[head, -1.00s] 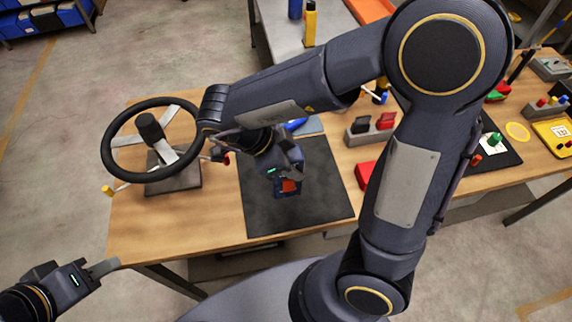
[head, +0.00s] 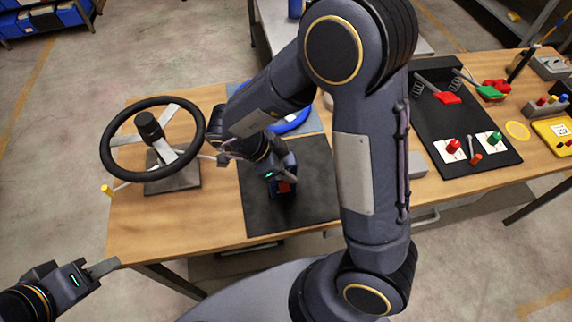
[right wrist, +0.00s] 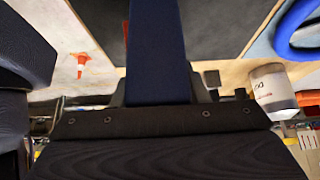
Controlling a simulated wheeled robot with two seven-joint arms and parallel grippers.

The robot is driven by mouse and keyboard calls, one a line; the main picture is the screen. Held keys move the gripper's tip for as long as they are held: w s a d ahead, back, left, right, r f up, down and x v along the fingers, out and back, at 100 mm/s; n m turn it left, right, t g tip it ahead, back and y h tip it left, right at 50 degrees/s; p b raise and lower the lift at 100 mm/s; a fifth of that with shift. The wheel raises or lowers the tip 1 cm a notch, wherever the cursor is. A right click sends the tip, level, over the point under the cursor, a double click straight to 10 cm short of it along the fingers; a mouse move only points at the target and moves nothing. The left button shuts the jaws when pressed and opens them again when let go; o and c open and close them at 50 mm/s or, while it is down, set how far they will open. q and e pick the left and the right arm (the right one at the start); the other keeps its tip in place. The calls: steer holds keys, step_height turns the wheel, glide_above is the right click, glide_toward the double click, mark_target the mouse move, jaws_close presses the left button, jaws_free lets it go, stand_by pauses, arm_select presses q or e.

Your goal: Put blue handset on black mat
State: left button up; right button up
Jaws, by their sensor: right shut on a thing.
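The black mat (head: 312,190) lies on the wooden table near its front edge. My right gripper (head: 282,180) is over the mat, shut on the blue handset (head: 284,190), a small dark-blue thing with a red patch. The gripper and wrist hide much of it, and I cannot tell whether it touches the mat. In the right wrist view the handset (right wrist: 155,50) shows as a dark-blue bar running up from the gripper. My left gripper (head: 104,268) is off the table's front left corner, apart from everything; its jaw gap is not clear.
A steering wheel (head: 112,158) on a stand is left of the mat. A blue ring-shaped thing (head: 292,123) lies on a grey-blue mat (head: 314,122) behind. A black board (head: 432,118) with pedals and knobs is at right. My right arm hides the table's middle.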

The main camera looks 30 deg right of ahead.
steer(key=o, duration=1.1)
steer(key=shift+f, duration=0.1)
steer(key=shift+o, duration=0.2)
